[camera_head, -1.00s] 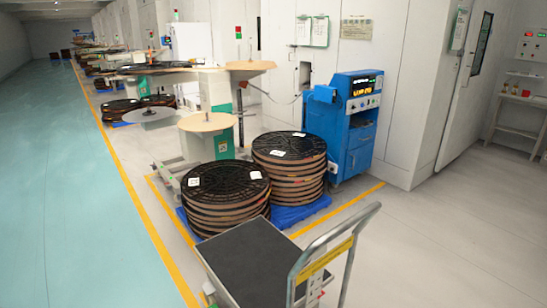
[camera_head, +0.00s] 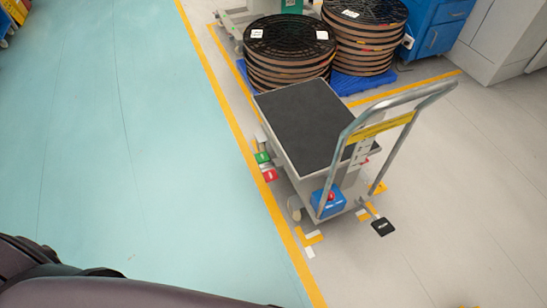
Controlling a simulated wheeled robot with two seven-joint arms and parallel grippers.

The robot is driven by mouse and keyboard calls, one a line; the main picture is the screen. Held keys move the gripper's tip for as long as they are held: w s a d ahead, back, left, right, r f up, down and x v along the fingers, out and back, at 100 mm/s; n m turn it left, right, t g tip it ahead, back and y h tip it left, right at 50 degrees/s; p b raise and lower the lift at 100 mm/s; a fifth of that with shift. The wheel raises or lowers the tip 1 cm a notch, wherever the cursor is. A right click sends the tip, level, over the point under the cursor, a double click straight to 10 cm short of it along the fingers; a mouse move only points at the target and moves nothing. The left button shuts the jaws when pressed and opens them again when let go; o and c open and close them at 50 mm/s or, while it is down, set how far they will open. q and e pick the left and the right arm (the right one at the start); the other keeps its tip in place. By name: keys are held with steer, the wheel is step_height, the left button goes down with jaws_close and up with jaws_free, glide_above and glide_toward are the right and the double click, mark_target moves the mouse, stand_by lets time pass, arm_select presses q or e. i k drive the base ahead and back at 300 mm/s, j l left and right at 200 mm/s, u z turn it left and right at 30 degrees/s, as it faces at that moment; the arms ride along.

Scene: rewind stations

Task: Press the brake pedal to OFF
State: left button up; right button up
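A platform cart with a black top (camera_head: 305,122) and a grey push handle (camera_head: 385,112) stands on the floor. A green pedal tab (camera_head: 262,157) and a red pedal tab (camera_head: 270,175) stick out low from its left side. Their lettering is too small to read, so I cannot tell which is OFF or whether either is pressed. A black foot pedal (camera_head: 382,227) sticks out at the cart's handle end. Neither of my grippers is in view. A dark part of my own body fills the lower left corner.
Two stacks of dark reels (camera_head: 290,50) on a blue pallet (camera_head: 350,84) stand behind the cart. A blue box with a red button (camera_head: 329,201) sits at its handle end. The teal floor (camera_head: 130,150) at left and grey floor at right are clear.

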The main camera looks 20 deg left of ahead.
mark_target(269, 173)
steer(key=i+j+z, duration=0.2)
steer(key=i+j, duration=0.2)
steer(key=j, duration=0.25)
steer(key=i+j, duration=0.2)
steer(key=j, duration=0.15)
steer(key=i+j+z, duration=0.15)
steer(key=j, duration=0.15)
steer(key=i+j+z, duration=0.1)
steer(key=j, duration=0.3)
steer(key=i, duration=0.1)
